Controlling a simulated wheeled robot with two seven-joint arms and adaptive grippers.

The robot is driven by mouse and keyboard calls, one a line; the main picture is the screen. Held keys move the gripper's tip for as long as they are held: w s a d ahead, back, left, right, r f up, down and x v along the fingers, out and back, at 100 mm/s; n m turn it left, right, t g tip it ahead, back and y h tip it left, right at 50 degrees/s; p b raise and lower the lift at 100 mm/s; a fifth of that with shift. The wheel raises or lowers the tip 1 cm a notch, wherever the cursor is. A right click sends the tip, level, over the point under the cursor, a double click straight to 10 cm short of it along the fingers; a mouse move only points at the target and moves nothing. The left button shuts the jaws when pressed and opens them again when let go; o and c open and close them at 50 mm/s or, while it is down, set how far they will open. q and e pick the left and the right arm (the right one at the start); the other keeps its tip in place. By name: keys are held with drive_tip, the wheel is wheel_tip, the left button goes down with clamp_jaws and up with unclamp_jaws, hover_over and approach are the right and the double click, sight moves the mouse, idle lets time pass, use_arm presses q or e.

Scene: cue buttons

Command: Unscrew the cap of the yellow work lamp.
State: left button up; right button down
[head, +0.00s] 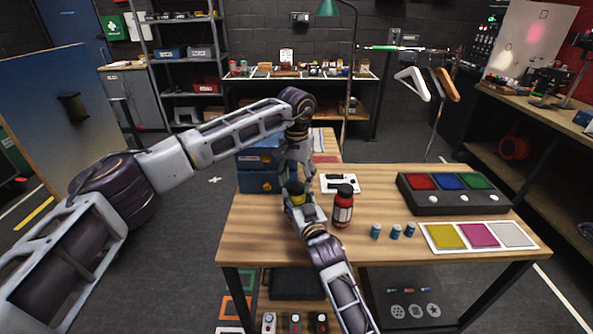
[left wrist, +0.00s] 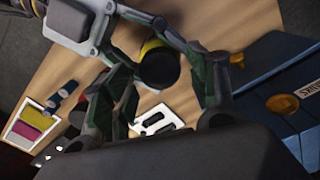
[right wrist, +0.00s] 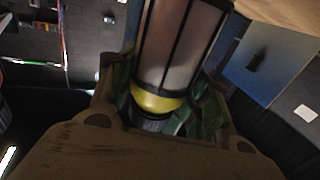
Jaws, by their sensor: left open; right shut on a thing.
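The yellow work lamp (head: 297,198) is upright above the left part of the table, with its black cap (head: 295,187) on top. In the right wrist view its barred clear body (right wrist: 180,45), yellow ring (right wrist: 158,102) and black end show. My right gripper (head: 303,207) is shut on the lamp. My left gripper (head: 296,172) is open just above the cap. In the left wrist view the cap (left wrist: 158,68) lies between its spread fingers (left wrist: 165,85), with a yellow rim around it. Whether the fingers touch the cap cannot be told.
A red bottle with a black top (head: 343,207) stands close right of the lamp. A white tray (head: 350,187) lies behind, blue boxes (head: 257,180) at the left. Several small blue cylinders (head: 376,231), a colour card (head: 480,248) and a button box (head: 455,203) are right.

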use_arm(q)
drive_tip(key=shift+f, duration=0.75)
drive_tip(key=shift+c, duration=0.4)
drive_tip(key=c, duration=1)
drive_tip(key=shift+n, duration=0.3)
